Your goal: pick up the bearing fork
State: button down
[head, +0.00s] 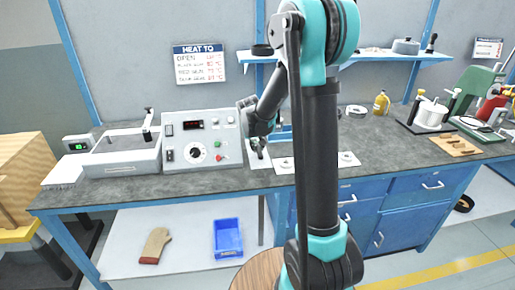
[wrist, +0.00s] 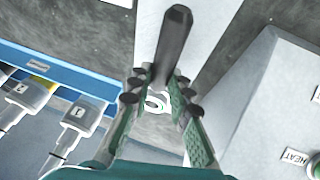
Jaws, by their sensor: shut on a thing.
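The bearing fork, as far as I can tell, is the dark faceted bar (wrist: 174,42) in the wrist view. It points away between the fingertips of my gripper (wrist: 160,88), which is shut on it. The rest of the fork is hidden by the fingers. In the head view my gripper (head: 258,146) is above the bench just right of the control box, and only a small dark part of what it holds shows. I cannot tell whether the fork touches the white sheet below. A pale ring (wrist: 155,102) shows between the fingers in the wrist view.
The control box (head: 202,138) stands close to my gripper's left in the head view. A blue rack (wrist: 60,72) with numbered pale tools is at the wrist view's left. White sheets with small rings (head: 320,163) lie to the right. The grey bench (head: 376,140) has clear room farther right.

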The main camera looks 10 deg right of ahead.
aim_at(258, 146)
notch_tip(258, 146, up, 20)
dwell(0.5)
jog(key=shift+f, duration=0.1)
dwell(0.8)
